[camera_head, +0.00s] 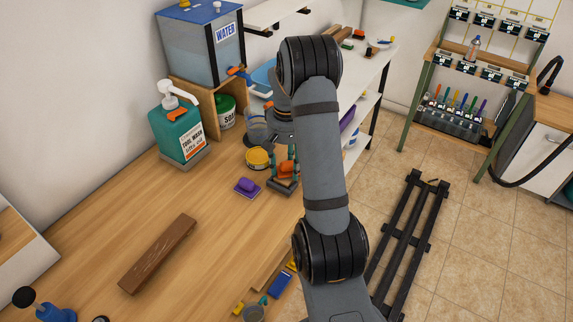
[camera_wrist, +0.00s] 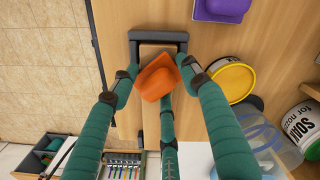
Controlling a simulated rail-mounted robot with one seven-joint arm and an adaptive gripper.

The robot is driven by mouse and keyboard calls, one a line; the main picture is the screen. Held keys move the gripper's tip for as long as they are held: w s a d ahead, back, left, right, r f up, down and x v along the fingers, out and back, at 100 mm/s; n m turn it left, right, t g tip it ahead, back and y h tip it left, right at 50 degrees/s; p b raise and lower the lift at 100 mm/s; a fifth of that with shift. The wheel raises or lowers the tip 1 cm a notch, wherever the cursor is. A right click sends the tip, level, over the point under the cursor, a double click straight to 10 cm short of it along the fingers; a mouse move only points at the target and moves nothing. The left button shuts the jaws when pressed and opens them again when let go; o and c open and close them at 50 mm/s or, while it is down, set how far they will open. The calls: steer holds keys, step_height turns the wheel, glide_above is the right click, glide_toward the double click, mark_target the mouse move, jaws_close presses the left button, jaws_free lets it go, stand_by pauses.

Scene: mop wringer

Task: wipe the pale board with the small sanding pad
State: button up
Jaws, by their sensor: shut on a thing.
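My gripper (camera_wrist: 156,82) has teal fingers, shut on an orange block (camera_wrist: 158,70) that looks like the small sanding pad. The block sits tilted between the fingertips. In the head view my gripper (camera_head: 286,172) is over the right edge of the wooden bench, with orange showing between the fingers. A dark frame (camera_wrist: 158,36) lies just beyond the block; I cannot tell whether they touch. A dark brown board (camera_head: 157,254) lies on the bench well to the left of my gripper.
A purple pad (camera_head: 247,187) and a yellow tub (camera_head: 257,158) stand beside my gripper. The bench (camera_head: 205,210) is clear between the purple pad and the brown board.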

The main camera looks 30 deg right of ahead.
steer(key=shift+w+d+r+p, duration=0.2)
steer(key=shift+w+d+p, duration=0.15)
steer(key=shift+d+p, duration=0.25)
steer(key=shift+w+d+f+p, duration=0.1)
steer(key=shift+w+d+p, duration=0.45)
steer(key=shift+d, duration=0.45)
steer(key=shift+w+d+f+b, duration=0.1)
steer(key=shift+d+f+b, duration=0.05)
steer(key=shift+f+b, duration=0.15)
steer(key=shift+s+a+b, duration=0.45)
steer(key=shift+a, duration=0.35)
steer(key=shift+s+a+b, duration=0.45)
steer(key=shift+a, duration=0.35)
steer(key=shift+s+a+r, duration=0.15)
steer(key=shift+a+r, duration=0.05)
steer(key=shift+a, duration=0.05)
steer(key=shift+d+r, duration=0.1)
step_height(320, 180, up, 7)
steer(key=p, duration=0.5)
steer(key=shift+p, duration=0.35)
